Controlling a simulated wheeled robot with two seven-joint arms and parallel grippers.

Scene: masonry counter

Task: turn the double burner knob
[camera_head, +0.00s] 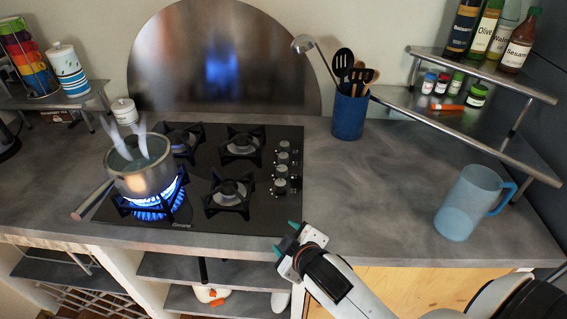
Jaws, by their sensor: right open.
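The black gas hob (255,205) is set into the grey counter. A column of several silver knobs (281,170) runs along its right side; I cannot tell which one is the double burner knob. The front left burner burns with a blue flame (155,205) under a steaming pot (140,165). My right gripper (286,238) is open and empty at the counter's front edge, below and apart from the knobs, with its teal fingertips towards the hob. My left gripper is not in view.
The pot's handle (92,200) sticks out over the front left. A blue utensil holder (349,115) stands behind the hob's right side. A translucent blue jug (468,205) stands at the right, below a corner shelf (480,75) with bottles. The counter between hob and jug is clear.

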